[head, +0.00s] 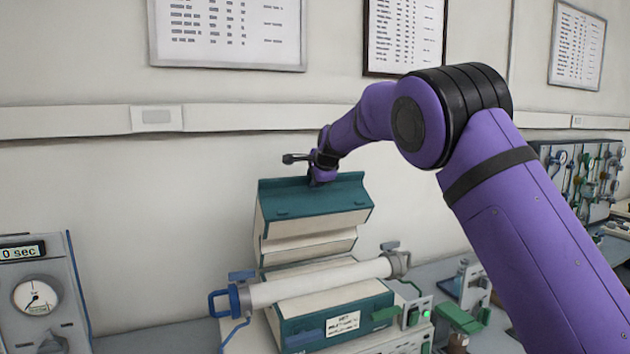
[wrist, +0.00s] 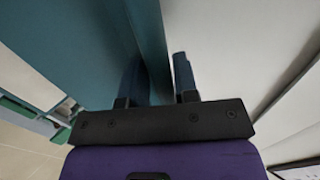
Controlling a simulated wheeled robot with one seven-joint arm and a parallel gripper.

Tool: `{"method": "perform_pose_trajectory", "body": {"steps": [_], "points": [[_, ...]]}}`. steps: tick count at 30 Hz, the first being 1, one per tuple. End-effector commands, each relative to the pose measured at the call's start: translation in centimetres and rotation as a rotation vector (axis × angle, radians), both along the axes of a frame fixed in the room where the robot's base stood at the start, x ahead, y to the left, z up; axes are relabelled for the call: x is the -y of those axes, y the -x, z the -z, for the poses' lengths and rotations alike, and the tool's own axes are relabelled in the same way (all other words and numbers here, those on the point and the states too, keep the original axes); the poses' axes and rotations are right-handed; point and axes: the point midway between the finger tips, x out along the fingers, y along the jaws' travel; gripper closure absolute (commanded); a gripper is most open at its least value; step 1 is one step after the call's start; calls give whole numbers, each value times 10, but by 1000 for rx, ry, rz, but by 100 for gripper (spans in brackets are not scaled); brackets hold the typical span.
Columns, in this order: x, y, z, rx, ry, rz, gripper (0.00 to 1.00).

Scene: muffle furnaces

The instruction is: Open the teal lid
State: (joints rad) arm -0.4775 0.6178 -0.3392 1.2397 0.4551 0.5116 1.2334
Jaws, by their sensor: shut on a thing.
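The teal lid (head: 315,197) belongs to a tube furnace and stands raised, tilted up and back, with its pale inner lining showing. The furnace base (head: 335,325) below it is teal with a white label, and a white tube (head: 320,283) lies across it. My gripper (head: 322,172) is at the top edge of the lid. In the wrist view my gripper's two fingers (wrist: 158,82) are on either side of the lid's edge, with the teal lid face (wrist: 85,40) at left. The exact contact is partly hidden.
A grey meter box (head: 38,290) with a dial stands at left. A control box with a green light (head: 415,312) is at the furnace's right. The wall (head: 150,190) is close behind the lid.

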Motion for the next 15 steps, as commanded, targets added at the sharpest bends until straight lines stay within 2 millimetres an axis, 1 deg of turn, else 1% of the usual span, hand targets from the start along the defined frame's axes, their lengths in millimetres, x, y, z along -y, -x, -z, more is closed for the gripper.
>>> {"method": "perform_pose_trajectory", "body": {"steps": [3,4,6,15], "points": [[1,-1,2,-1,2,1,100],[1,-1,2,-1,2,1,70],[1,-1,2,-1,2,1,55],[1,0,1,-2,1,1,55]]}}
